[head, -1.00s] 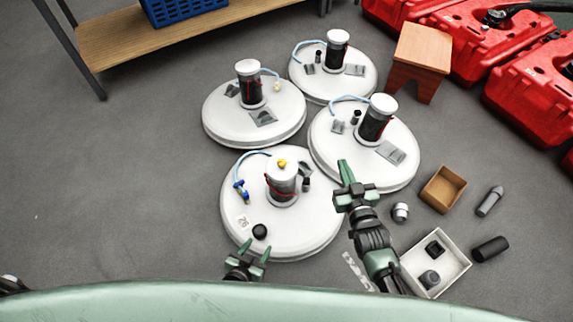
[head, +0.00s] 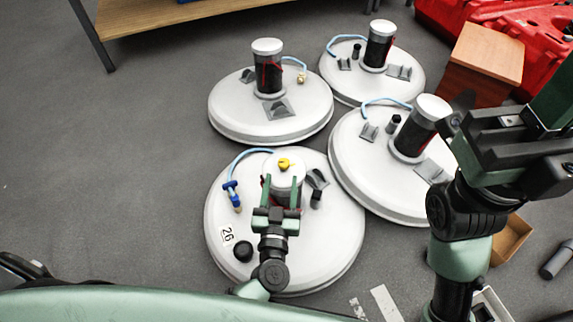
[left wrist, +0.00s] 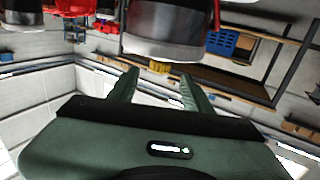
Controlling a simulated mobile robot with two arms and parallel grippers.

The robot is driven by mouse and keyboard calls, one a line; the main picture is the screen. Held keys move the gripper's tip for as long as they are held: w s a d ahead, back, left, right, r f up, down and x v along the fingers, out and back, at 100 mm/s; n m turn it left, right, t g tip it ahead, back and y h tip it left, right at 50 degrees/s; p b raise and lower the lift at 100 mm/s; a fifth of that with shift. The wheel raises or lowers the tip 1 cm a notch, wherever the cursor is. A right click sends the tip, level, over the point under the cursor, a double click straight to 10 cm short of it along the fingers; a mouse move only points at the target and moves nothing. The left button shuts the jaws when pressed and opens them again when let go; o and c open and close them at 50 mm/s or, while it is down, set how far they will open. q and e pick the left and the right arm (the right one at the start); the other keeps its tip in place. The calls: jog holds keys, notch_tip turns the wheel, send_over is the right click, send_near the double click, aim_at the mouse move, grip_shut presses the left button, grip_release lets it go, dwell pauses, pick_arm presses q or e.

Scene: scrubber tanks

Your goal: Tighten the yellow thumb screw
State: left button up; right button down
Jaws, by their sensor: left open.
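The yellow thumb screw (head: 284,163) sits on top of the white-capped cylinder (head: 287,173) on the nearest round white tank lid (head: 335,240), marked 26. My left gripper (head: 281,180) is open, its two green fingers pointing at the cylinder's top from the near side. In the left wrist view, the yellow screw (left wrist: 159,67) shows between the open fingers (left wrist: 159,76), by the cylinder's end (left wrist: 165,35). I see no clear contact. My right gripper (head: 508,125) is large and close to the camera at the right; its jaw opening is unclear.
Several other lidded tanks stand behind, including ones at back left (head: 270,122) and right (head: 350,160). A blue hose with a blue valve (head: 231,190) lies left of the cylinder. A black knob (head: 243,251) is near the lid's front. A wooden stool (head: 485,60) stands back right.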

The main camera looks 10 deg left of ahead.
aim_at(283, 168)
pick_arm(q)
jog(key=w, duration=0.1)
jog(key=w+b, duration=0.1)
jog(key=w, duration=0.1)
jog(key=w+b, duration=0.1)
jog(key=w, duration=0.1)
jog(key=shift+w+a+f, duration=0.1)
jog(key=shift+w+a, duration=0.1)
jog(key=shift+a, duration=0.05)
jog(key=shift+w+a, duration=0.1)
jog(key=shift+w, duration=0.6)
grip_shut()
